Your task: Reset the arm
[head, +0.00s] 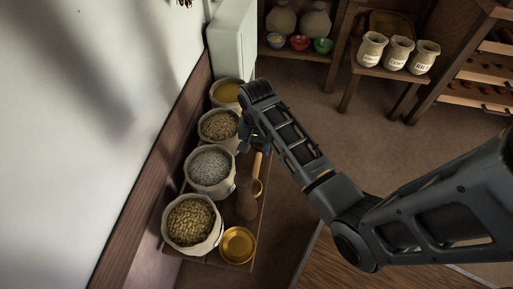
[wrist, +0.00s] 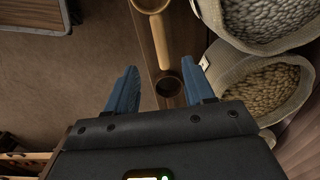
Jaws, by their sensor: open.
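My gripper (wrist: 159,68) is open in the wrist view, its two blue fingers apart with nothing held between them. Below it lies a narrow wooden bench. A scoop with a pale wooden handle (wrist: 164,42) lies beyond the fingertips. A dark round opening (wrist: 168,86) shows between the fingers, lower than them; I cannot tell what it belongs to. In the head view my arm reaches from the lower right to the bench, and my gripper (head: 254,138) is partly hidden by the arm, close over the sacks and the scoop handle (head: 257,163).
Several open sacks, one of grey grain (head: 209,170), line the wall on the bench (head: 225,262). A brass bowl (head: 238,245) and a dark brown object (head: 246,200) stand at its edge. The floor (head: 310,110) between is clear.

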